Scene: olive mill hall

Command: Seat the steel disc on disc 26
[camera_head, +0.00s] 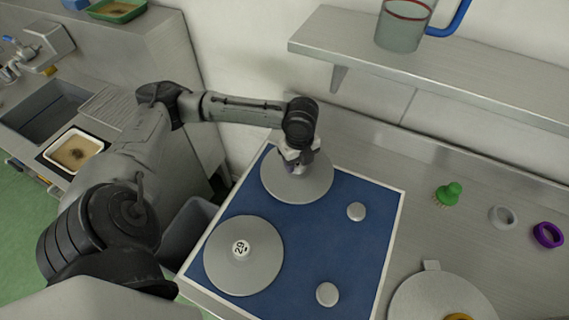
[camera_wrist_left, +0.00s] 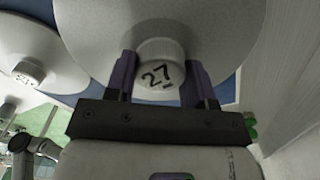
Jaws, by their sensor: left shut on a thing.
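My left gripper (camera_head: 298,160) is over a wide grey steel disc (camera_head: 312,188) at the back of the blue mat. In the left wrist view its two fingers are shut on the disc's central knob, marked 27 (camera_wrist_left: 158,76). I cannot tell whether this disc touches the mat or hangs just above it. Another wide grey disc (camera_head: 240,275) lies flat at the mat's front left, apart from the held one. Its knob label is turned sideways and looks like 26 or 29. It also shows in the left wrist view (camera_wrist_left: 35,40). My right gripper is out of view.
The blue mat (camera_head: 340,245) has a pale rim. Two small pale round pieces (camera_head: 356,211) (camera_head: 327,294) stand on its right part. A green piece (camera_head: 448,194), grey ring (camera_head: 502,217), purple ring (camera_head: 548,235) and pale round plate (camera_head: 415,300) are to the right. A shelf (camera_head: 400,60) overhangs the back.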

